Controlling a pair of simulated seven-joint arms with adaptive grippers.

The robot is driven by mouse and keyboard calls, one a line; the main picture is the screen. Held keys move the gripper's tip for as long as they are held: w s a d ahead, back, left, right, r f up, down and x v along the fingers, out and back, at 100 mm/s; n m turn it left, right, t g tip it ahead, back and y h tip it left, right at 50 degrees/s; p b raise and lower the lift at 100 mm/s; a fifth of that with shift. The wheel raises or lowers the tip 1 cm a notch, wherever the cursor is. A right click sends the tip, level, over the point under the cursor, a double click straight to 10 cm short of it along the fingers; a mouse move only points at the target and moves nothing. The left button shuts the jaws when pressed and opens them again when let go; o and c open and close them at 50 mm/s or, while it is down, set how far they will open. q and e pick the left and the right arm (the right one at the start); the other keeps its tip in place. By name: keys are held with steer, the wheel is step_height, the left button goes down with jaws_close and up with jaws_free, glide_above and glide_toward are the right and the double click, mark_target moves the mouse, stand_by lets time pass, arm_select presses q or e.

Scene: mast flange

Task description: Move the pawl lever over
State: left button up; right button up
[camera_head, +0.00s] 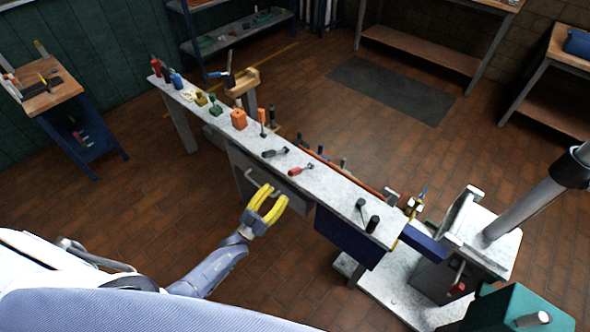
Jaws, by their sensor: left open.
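My left gripper (275,194), with yellow fingers, is open and empty. It is in front of the narrow bench, near the bench's front face and a grey bar handle (252,178). I cannot tell for sure which part is the pawl lever. A small dark lever-like piece (361,208) stands on the right part of the bench top, beside a black cylinder (373,224). A red-tipped handle (458,288) shows on the grey machine at the right. My left gripper is apart from all of these. My right gripper is not in view.
The long narrow bench (331,189) carries bottles, coloured blocks and hand tools. A grey machine base (392,291) with a slanted post (530,205) stands at the right. A wooden-topped blue cart (50,97) is at the far left. The brick-patterned floor left of the bench is clear.

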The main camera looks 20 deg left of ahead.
mark_target(295, 169)
arm_select(q)
steer(key=x, duration=1.1)
steer(key=shift+w+r, duration=0.1)
steer(key=shift+c, duration=0.3)
jaws_close()
